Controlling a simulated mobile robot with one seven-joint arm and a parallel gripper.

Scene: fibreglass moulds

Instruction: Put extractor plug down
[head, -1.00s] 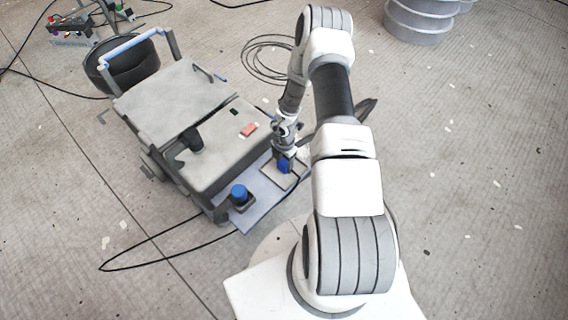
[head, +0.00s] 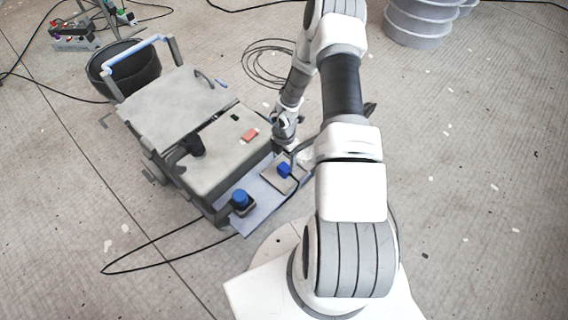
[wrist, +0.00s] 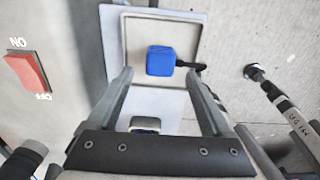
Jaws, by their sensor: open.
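The blue extractor plug (head: 284,170) lies in a square, shallow-rimmed tray (head: 273,182) on the ledge at the machine's near side. In the wrist view the plug (wrist: 160,61) sits inside the tray's rim (wrist: 124,45), with a short black cable end leaving it to the right. My gripper (wrist: 158,78) is open, with one finger on each side of the view and the plug between and beyond the tips, touching neither. In the head view my gripper is largely hidden by my arm, just behind the plug.
A blue-topped socket (head: 240,196) stands on the same ledge, left of the tray. The grey machine (head: 205,160) has a red switch (head: 249,135), marked ON and OFF in the wrist view (wrist: 25,72). Black cable loops over the floor. Open floor lies at right.

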